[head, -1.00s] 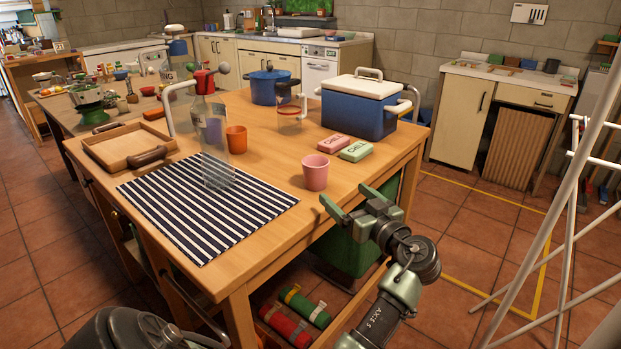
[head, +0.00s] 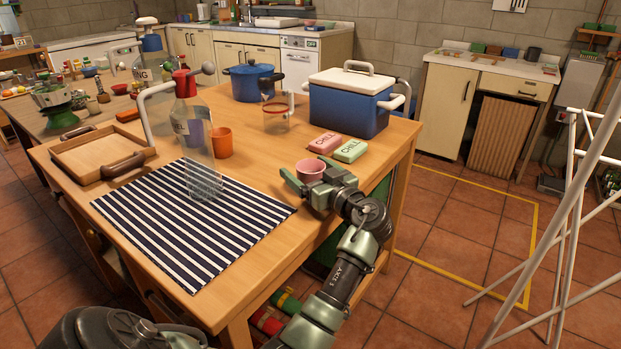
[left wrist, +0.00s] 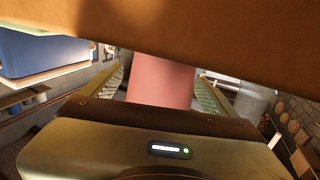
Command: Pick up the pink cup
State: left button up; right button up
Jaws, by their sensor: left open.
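The pink cup (head: 309,168) stands upright near the front right edge of the wooden table (head: 255,115). Its lower part is hidden by my left gripper (head: 308,178) in the head view. My left gripper is open at the cup, with one finger to the cup's left and the other by its right side. In the left wrist view the pink cup (left wrist: 160,82) fills the gap between the two fingers of the left gripper (left wrist: 160,88). I cannot tell whether either finger touches it. My right gripper is not in view.
A pink block (head: 325,142) and a green block (head: 350,151) lie just behind the cup, before a blue cooler (head: 345,107). An orange cup (head: 221,142), a clear bottle (head: 190,125) and a striped mat (head: 190,225) are to the left.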

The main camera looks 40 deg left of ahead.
pick_arm(q)
jog(key=shift+w+a, duration=0.15)
jog(key=shift+a, duration=0.55)
jog(key=c, duration=1.4)
jog(key=shift+c, duration=0.2)
